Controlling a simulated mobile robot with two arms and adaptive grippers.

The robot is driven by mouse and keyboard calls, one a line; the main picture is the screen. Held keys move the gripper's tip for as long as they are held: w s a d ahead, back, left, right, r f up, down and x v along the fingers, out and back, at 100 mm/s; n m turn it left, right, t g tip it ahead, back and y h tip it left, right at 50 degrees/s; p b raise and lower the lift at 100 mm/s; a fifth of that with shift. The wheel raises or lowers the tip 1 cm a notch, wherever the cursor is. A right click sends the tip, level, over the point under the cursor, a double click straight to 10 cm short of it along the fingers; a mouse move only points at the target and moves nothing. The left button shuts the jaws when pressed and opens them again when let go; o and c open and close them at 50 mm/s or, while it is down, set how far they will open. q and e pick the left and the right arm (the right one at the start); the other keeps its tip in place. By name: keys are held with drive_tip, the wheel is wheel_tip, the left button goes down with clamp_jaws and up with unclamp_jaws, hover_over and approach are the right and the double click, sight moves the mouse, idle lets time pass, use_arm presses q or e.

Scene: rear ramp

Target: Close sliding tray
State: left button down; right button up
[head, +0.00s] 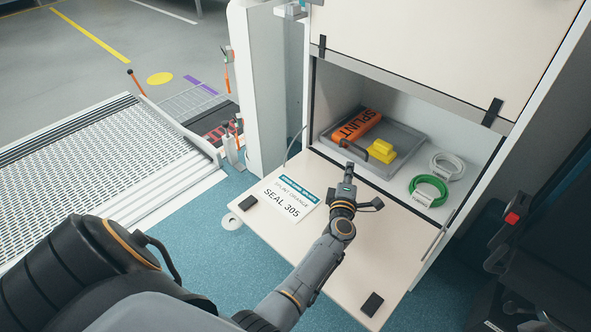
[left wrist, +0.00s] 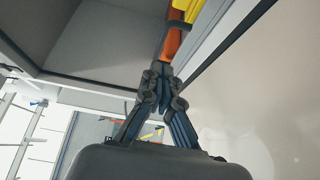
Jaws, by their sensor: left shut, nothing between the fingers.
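The grey sliding tray (head: 402,136) sits inside the open compartment, holding an orange splint roll (head: 356,126) and a yellow block (head: 381,151). A dark curved handle (head: 354,150) shows at its near edge. My left gripper (head: 348,170) is shut and empty, above the lowered flap, with its fingertips close to the tray's near edge. Whether they touch it I cannot tell. In the left wrist view, the shut fingertips (left wrist: 161,70) lie just below the orange item and the tray's pale edge (left wrist: 206,40). My right gripper is not in view.
The lowered flap (head: 376,243) carries a card reading SEAL 305 (head: 291,200). White (head: 447,166) and green (head: 428,190) coils lie right of the tray. The upper door (head: 430,40) hangs above the opening.

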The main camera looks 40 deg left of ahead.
use_arm(q)
drive_tip(key=s, duration=0.9)
drive_tip(key=s+a, duration=0.1)
drive_tip(key=s, duration=0.3)
drive_tip(key=shift+s+f, duration=0.15)
drive_tip(key=shift+s, duration=0.2)
drive_tip(key=s, duration=0.1)
drive_tip(key=s+a+p, duration=0.1)
drive_tip(key=s, duration=0.1)
drive_tip(key=shift+s+a+r, duration=0.1)
drive_tip(key=shift+r, duration=0.1)
drive_tip(key=p+v, duration=0.1)
drive_tip(key=v, duration=0.7)
drive_tip(key=shift+s+a, duration=0.1)
drive_tip(key=shift+a, duration=0.1)
